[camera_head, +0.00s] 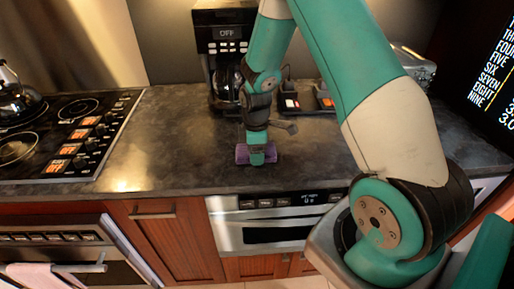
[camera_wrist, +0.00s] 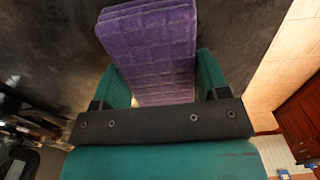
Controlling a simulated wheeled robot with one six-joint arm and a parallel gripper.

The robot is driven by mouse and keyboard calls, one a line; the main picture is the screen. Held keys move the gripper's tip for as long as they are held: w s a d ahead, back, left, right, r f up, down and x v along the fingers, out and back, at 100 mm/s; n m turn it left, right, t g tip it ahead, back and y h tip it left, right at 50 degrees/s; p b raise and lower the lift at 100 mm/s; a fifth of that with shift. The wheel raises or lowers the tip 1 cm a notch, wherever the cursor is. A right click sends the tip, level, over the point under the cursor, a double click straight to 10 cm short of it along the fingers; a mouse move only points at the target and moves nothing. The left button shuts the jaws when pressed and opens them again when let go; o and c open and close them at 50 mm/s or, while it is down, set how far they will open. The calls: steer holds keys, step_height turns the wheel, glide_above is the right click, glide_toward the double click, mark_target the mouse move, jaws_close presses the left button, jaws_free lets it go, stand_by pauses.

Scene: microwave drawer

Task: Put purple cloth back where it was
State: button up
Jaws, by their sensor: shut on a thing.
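The purple cloth (camera_head: 242,154) is a folded, rolled-looking bundle at the front part of the dark countertop, above the microwave drawer. My gripper (camera_head: 257,156) points down over it and is shut on its middle. In the wrist view the purple cloth (camera_wrist: 150,45) shows its folded layers between the two teal fingers of my gripper (camera_wrist: 167,80). The cloth is at or just above the counter; I cannot tell whether it touches. The microwave drawer (camera_head: 270,233) below is closed.
A black coffee maker (camera_head: 222,45) stands behind my gripper. A stovetop (camera_head: 65,135) with a kettle (camera_head: 15,95) is at the left. The counter (camera_head: 165,135) left of the cloth is clear.

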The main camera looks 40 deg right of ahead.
steer(key=shift+f, duration=0.1)
steer(key=shift+f, duration=0.1)
steer(key=o, duration=1)
steer(key=shift+o, duration=0.2)
step_height(320, 180, up, 12)
steer(key=b, duration=0.2)
steer(key=s+a+r+m+y, duration=0.1)
steer(key=s+a+r, duration=0.35)
steer(key=a, duration=0.35)
steer(key=s+a+r+m+y, duration=0.1)
steer(key=s+a+r, duration=0.35)
steer(key=a, duration=0.25)
steer(key=s+a+r+m+y, duration=0.2)
steer(key=s+a, duration=0.5)
steer(key=s, duration=0.6)
steer(key=shift+r, duration=0.2)
